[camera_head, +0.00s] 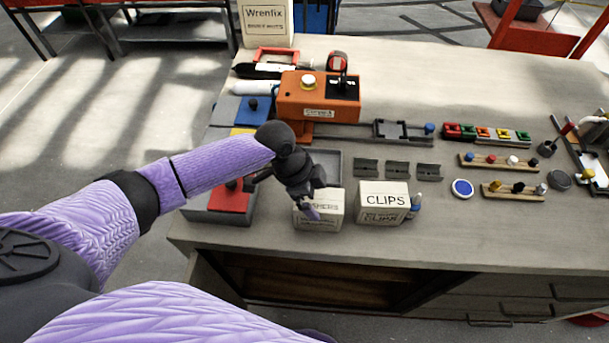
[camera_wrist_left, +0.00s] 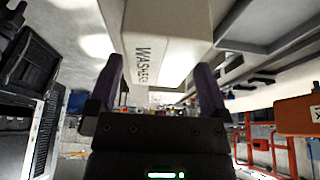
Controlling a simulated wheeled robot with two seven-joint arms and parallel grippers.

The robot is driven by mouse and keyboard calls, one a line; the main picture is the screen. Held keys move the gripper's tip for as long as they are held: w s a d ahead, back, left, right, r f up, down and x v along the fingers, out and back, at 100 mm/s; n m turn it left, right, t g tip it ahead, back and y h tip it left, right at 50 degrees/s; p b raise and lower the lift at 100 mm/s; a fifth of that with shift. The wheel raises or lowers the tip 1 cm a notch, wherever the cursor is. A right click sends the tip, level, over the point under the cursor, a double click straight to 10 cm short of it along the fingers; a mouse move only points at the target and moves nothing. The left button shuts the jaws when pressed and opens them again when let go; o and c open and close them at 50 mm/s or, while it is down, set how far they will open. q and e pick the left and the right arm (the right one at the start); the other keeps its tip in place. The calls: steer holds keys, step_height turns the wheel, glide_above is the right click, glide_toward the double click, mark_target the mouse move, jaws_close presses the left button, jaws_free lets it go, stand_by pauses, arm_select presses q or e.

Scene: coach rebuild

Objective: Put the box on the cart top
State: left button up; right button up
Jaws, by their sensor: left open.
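A white box labelled WASHERS (camera_head: 321,222) stands near the front edge of the workbench (camera_head: 470,240). My left gripper (camera_head: 312,208) is open at this box and hides part of its top and label. In the left wrist view the same box (camera_wrist_left: 165,45) fills the space ahead of the two open fingers (camera_wrist_left: 162,85); I cannot tell whether they touch it. A white box labelled CLIPS (camera_head: 382,202) stands just to its right. A larger Wrenfix box (camera_head: 266,22) stands at the back left. A red-framed cart (camera_head: 530,32) is partly visible at the top right. My right gripper is not in view.
An orange box-shaped device (camera_head: 318,97) stands at the back of the bench. Small racks (camera_head: 497,161) and parts crowd the right. Bare bench top lies in front of them.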

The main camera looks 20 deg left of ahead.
arm_select(q)
steer(key=p+v, duration=0.1)
steer(key=v, duration=0.8)
